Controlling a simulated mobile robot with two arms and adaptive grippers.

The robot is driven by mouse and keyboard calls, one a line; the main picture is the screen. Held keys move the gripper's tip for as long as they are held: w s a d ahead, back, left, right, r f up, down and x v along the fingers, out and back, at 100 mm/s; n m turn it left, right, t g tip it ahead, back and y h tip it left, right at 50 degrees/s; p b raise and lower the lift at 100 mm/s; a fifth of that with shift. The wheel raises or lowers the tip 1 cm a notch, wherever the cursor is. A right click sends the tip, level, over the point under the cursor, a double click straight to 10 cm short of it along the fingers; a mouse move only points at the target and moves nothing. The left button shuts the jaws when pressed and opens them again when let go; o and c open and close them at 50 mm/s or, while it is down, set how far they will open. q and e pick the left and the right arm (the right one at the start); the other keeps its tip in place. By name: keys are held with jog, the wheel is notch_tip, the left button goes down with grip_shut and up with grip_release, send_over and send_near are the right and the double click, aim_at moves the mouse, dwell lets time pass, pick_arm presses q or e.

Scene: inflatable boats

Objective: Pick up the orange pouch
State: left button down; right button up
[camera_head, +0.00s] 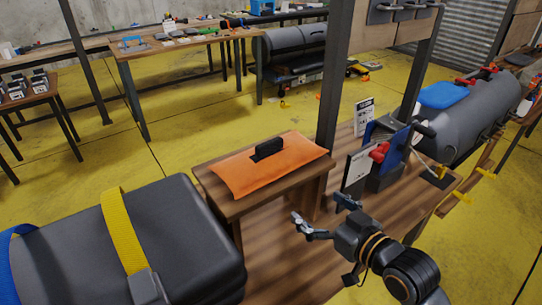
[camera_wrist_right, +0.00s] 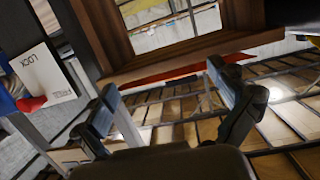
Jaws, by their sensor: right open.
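The orange pouch (camera_head: 268,167) lies flat on a small raised wooden stand (camera_head: 236,205), with a black handle-like piece (camera_head: 268,148) on its top. My right gripper (camera_head: 318,207) is open and empty, to the lower right of the stand and apart from the pouch. In the right wrist view the two fingers of my right gripper (camera_wrist_right: 162,78) are spread with nothing between them. A brown wooden frame and a thin red-orange strip (camera_wrist_right: 180,73) show beyond the fingers; I cannot tell whether the strip is the pouch. My left gripper is not in view.
A dark grey case (camera_head: 60,255) with a yellow strap stands left of the stand. A dark upright post (camera_head: 335,90) rises behind it. White cards and a blue device with a red knob (camera_head: 380,152) stand to the right. The wooden tabletop (camera_head: 275,265) is bare in front.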

aim_at(272, 145)
notch_tip(272, 145, up, 8)
jog(key=w+a+n+t+y, duration=0.1)
jog(key=w+a+y, duration=0.1)
jog(key=y, duration=0.1)
jog(key=x, duration=0.4)
jog(key=p+x, duration=0.1)
jog(key=x, duration=0.3)
jog(key=shift+s+f, duration=0.1)
jog(key=shift+f, duration=0.1)
jog(key=shift+f+p+x, duration=0.15)
jog(key=shift+p+x, duration=0.35)
jog(key=shift+x, duration=0.85)
jog(key=shift+f+p+x, duration=0.2)
jog(key=shift+p+x, duration=0.3)
jog(key=shift+x, duration=0.9)
jog(key=shift+d, duration=0.2)
jog(key=c, duration=1.2)
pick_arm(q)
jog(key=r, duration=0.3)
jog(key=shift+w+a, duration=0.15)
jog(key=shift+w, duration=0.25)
pick_arm(e)
jog(key=c, duration=0.3)
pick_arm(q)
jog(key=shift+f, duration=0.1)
pick_arm(e)
jog(key=shift+r, duration=0.15)
